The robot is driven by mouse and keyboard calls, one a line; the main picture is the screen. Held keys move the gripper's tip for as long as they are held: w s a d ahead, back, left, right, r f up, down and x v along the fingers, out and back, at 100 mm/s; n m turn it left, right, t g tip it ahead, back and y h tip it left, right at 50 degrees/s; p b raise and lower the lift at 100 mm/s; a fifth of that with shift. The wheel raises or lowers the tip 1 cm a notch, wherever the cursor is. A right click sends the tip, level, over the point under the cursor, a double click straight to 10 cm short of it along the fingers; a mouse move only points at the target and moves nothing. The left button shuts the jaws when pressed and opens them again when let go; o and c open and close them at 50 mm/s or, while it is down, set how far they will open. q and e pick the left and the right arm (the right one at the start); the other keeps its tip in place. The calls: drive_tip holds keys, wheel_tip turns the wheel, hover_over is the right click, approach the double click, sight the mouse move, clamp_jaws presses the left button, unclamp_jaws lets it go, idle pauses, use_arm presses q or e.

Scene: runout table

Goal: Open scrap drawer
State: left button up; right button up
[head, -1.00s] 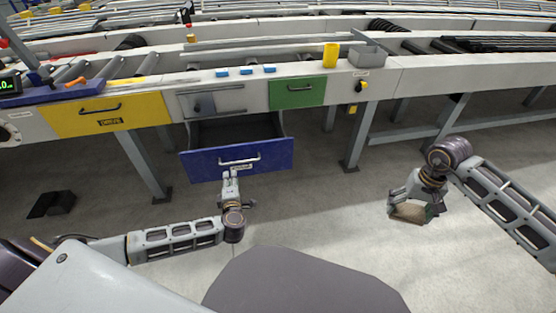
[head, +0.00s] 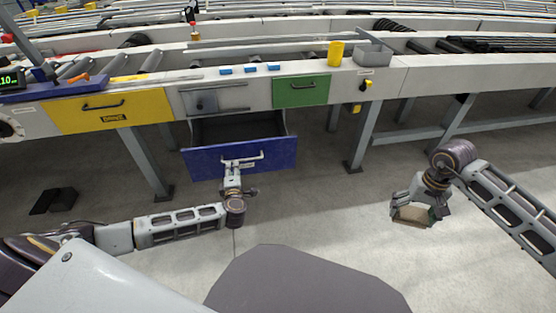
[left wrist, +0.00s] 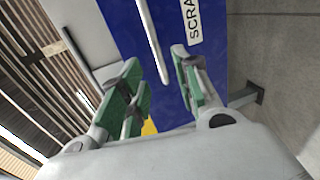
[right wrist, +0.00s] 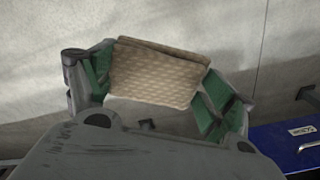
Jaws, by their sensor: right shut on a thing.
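The blue scrap drawer (head: 275,153) stands pulled out below the table, its inside showing dark and empty. Its pale bar handle (head: 248,158) is on the front, with the label beneath it. My left gripper (head: 231,166) is at the left part of this handle. In the left wrist view the open green-padded fingers (left wrist: 158,85) have the handle bar (left wrist: 150,40) between them in the picture; I cannot tell whether they touch it. My right gripper (head: 413,208) is shut on a tan woven-patterned block (right wrist: 158,75), held over the floor at the right.
A yellow drawer (head: 110,112) and a green drawer (head: 301,90) are shut in the table front. A grey panel (head: 215,100) sits above the blue drawer. Table legs (head: 145,165) stand on either side.

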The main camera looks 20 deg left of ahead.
sight(233, 161)
use_arm(q)
drive_tip(key=shift+b+x, duration=1.3)
drive_tip(key=shift+x, duration=2.35)
use_arm(e)
drive_tip(key=shift+f, duration=1.4)
use_arm(q)
drive_tip(key=shift+r, duration=0.1)
clamp_jaws()
